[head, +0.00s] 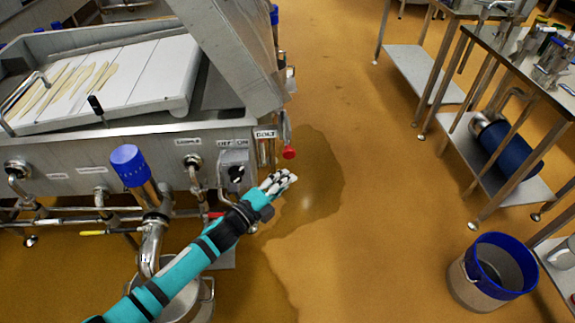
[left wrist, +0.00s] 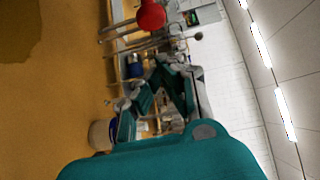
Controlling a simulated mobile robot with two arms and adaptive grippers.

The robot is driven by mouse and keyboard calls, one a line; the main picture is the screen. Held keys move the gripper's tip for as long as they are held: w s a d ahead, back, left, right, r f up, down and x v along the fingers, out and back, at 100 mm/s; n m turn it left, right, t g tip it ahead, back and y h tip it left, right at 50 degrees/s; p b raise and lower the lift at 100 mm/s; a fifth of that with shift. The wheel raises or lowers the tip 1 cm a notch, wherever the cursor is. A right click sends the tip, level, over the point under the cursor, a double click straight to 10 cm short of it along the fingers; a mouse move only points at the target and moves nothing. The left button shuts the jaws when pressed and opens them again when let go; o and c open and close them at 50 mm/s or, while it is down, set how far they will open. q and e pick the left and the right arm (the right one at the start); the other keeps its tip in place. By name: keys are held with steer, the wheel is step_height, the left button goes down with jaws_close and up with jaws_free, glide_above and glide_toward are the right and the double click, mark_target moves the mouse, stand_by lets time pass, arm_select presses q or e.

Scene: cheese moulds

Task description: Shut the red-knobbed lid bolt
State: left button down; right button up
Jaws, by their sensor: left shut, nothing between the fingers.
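The lid bolt (head: 285,128) is mounted at the right front corner of the steel vat, beside the plate marked BOLT. Its red knob (head: 289,152) hangs at the lower end and also shows at the top of the left wrist view (left wrist: 151,15). The vat's lid (head: 232,50) stands raised and tilted. My left gripper (head: 284,178) is shut and empty, just below the knob in the head view, with a small gap between them in the picture. I cannot tell the gap in depth. My right gripper does not show clearly in either view.
A switch box (head: 236,172) with OFF and ON marks sits left of the bolt. A blue-capped pipe (head: 130,165) and a steel pot (head: 190,302) are near my left arm. Wet floor (head: 310,190) lies right of the vat. A blue-rimmed bucket (head: 468,285) stands at right.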

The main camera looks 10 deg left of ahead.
arm_select(q)
steer(key=w, duration=0.5)
steer(key=shift+w+f, duration=0.1)
